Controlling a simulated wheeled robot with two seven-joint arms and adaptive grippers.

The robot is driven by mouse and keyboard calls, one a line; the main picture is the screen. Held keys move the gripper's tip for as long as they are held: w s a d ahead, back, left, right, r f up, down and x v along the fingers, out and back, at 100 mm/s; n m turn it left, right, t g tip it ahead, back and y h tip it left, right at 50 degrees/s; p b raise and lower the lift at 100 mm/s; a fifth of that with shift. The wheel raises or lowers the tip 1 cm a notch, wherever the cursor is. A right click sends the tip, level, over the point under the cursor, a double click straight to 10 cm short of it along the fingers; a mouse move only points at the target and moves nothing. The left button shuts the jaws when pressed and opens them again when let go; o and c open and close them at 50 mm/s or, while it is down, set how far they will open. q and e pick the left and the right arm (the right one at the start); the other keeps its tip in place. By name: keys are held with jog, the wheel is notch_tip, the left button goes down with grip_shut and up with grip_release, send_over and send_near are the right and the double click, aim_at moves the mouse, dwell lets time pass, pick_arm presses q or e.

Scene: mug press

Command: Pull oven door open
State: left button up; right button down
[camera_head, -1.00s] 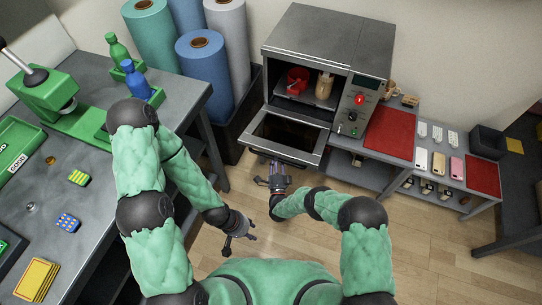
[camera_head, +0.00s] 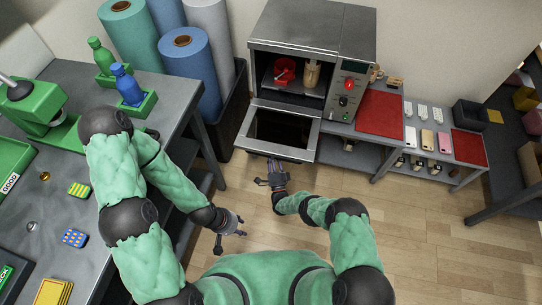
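The grey oven (camera_head: 318,38) stands at the back middle. Its door (camera_head: 310,153) is swung down, nearly flat, with a dark window in it. Inside the oven are a red mug (camera_head: 285,68) and a tan cylindrical thing (camera_head: 311,74). My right gripper (camera_head: 273,167) is at the front edge of the door, near its handle. Its fingers point at the door, and I cannot tell whether they touch or grip the handle. My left gripper (camera_head: 232,232) hangs open and empty above the floor, left of and below the right one.
A grey workbench (camera_head: 120,175) with a green press (camera_head: 35,105) and bottles stands at left. Fabric rolls (camera_head: 190,65) stand behind it. Right of the oven is a low table with red mats (camera_head: 380,113) and phones. The wood floor between is clear.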

jog(key=shift+r, duration=0.1)
jog(key=c, duration=1)
grip_release()
jog(key=shift+c, duration=0.2)
jog(key=v, duration=1.2)
